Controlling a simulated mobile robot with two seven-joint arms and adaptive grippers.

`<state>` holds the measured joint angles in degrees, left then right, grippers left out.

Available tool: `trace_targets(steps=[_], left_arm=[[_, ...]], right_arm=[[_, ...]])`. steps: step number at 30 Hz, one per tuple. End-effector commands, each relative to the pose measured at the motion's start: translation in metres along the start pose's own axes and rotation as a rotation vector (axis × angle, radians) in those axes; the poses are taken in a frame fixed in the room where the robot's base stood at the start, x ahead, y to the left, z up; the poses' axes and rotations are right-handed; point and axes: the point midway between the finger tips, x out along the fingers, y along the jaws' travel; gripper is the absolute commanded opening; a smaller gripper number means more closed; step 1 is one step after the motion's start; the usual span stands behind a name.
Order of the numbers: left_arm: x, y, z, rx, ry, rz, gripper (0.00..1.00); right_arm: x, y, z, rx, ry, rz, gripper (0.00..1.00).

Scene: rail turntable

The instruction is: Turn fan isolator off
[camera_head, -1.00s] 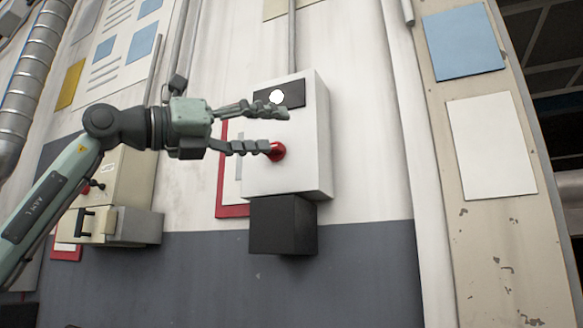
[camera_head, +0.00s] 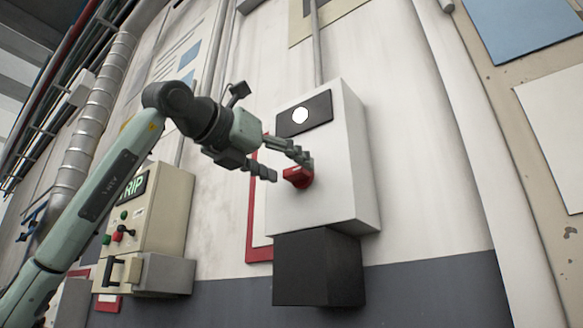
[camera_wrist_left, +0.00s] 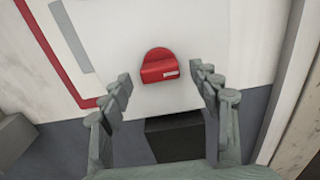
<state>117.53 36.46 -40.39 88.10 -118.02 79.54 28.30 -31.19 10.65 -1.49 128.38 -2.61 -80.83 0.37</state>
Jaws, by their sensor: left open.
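A white isolator box (camera_head: 330,165) hangs on the wall, with a red rotary knob (camera_head: 299,176) low on its front and a round white lamp on a black panel (camera_head: 303,114) above. My left gripper (camera_head: 293,168) is open, its fingers reaching toward the knob from the left. In the left wrist view the red knob (camera_wrist_left: 158,65) sits beyond and between the two spread fingertips of the gripper (camera_wrist_left: 165,80), with gaps on both sides. A small pale mark shows on the knob. My right gripper is not in view.
A black box (camera_head: 318,268) is under the isolator box. A beige control panel (camera_head: 158,215) with a lit sign, buttons and a black handle hangs to the left. A red frame (camera_head: 254,215) lies behind the isolator. A conduit runs up from the box.

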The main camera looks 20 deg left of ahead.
Motion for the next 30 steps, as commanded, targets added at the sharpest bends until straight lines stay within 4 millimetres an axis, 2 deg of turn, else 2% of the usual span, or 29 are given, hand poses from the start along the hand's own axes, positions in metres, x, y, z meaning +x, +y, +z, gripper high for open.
trace_targets(steps=[6, 14, 25, 26, 30], left_arm=[[0.017, 0.0, 0.0, -0.001, 0.0, -0.001, 0.62], [0.018, 0.0, 0.0, -0.001, -0.001, -0.001, 0.61], [0.017, 0.0, 0.0, -0.001, -0.001, -0.001, 0.15], [0.017, 0.0, 0.0, -0.001, -0.001, -0.001, 0.12], [0.017, 0.0, 0.0, -0.005, -0.001, -0.001, 0.12]], right_arm=[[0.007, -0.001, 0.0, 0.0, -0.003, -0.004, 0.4], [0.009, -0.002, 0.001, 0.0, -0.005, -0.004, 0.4], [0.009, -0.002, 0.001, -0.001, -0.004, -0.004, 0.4], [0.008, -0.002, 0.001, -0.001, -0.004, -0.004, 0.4], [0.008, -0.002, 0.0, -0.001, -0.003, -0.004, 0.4]])
